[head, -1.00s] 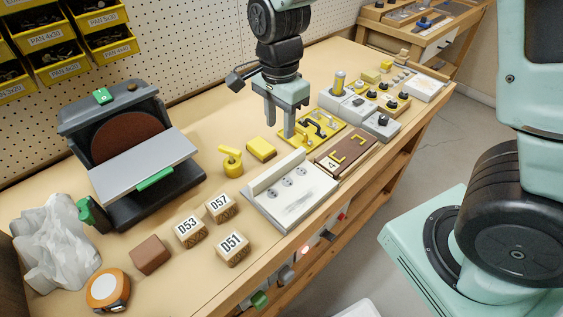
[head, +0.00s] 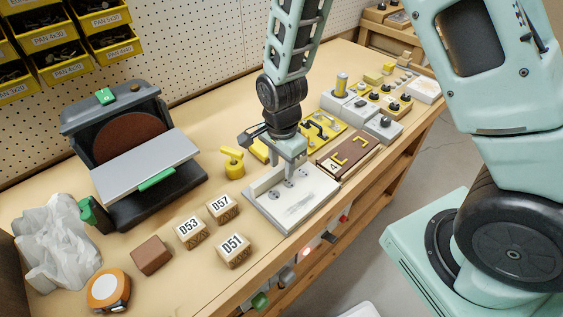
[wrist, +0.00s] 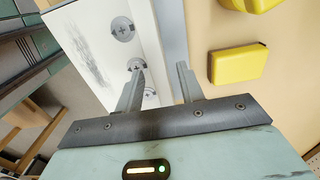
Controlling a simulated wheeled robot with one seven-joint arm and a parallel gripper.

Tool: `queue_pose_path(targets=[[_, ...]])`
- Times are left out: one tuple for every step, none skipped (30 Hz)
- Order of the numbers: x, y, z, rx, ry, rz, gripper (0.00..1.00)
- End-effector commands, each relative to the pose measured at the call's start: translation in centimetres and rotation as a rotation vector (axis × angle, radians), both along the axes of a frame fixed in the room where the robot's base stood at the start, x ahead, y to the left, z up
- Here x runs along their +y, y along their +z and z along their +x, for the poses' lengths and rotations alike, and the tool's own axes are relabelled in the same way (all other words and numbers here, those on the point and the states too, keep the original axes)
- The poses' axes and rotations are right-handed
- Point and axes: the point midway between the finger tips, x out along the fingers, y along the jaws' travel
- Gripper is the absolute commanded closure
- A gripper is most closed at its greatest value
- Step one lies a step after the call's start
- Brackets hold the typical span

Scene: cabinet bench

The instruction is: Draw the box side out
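A white flat piece (head: 306,205) with round screw heads and grey smudges lies on the bench; a raised side (head: 261,185) stands along its far-left edge. I cannot tell for sure which part is the box side. My gripper (head: 285,172) points down over the far part of this piece and hides some of it. In the wrist view my gripper (wrist: 160,72) is open, its fingers apart. The raised side (wrist: 172,38) runs toward the gap between them, with the screw-head face (wrist: 100,45) on the left. I cannot tell whether the fingers touch it.
A yellow block (wrist: 238,64) lies close beside the raised side. A brown box (head: 340,158) marked 4 lies close on the right. A disc sander (head: 125,140) stands at the back left.

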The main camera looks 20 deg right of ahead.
Motion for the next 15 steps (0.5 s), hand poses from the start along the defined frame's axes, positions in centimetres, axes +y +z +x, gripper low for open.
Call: queue_pose_path(targets=[[0.0,0.0,0.0,0.0,0.0,0.0,0.62],[0.0,0.0,0.0,0.0,0.0,0.0,0.62],[0.0,0.0,0.0,0.0,0.0,0.0,0.73],[0.0,0.0,0.0,0.0,0.0,0.0,0.81],[0.0,0.0,0.0,0.0,0.0,0.0,0.9],[0.0,0.0,0.0,0.0,0.0,0.0,1.0],[0.0,0.0,0.0,0.0,0.0,0.0,1.0],[0.0,0.0,0.0,0.0,0.001,0.0,1.0],[0.0,0.0,0.0,0.0,0.001,0.0,1.0],[0.0,0.0,0.0,0.0,0.001,0.0,1.0],[0.0,0.1,0.1,0.0,0.001,0.0,1.0],[0.1,0.1,0.3,0.0,0.001,0.0,1.0],[0.2,0.1,0.5,0.0,0.001,-0.001,1.0],[0.3,0.1,0.8,0.0,0.002,-0.001,1.0],[0.5,0.2,1.3,-0.001,0.002,-0.001,1.0]])
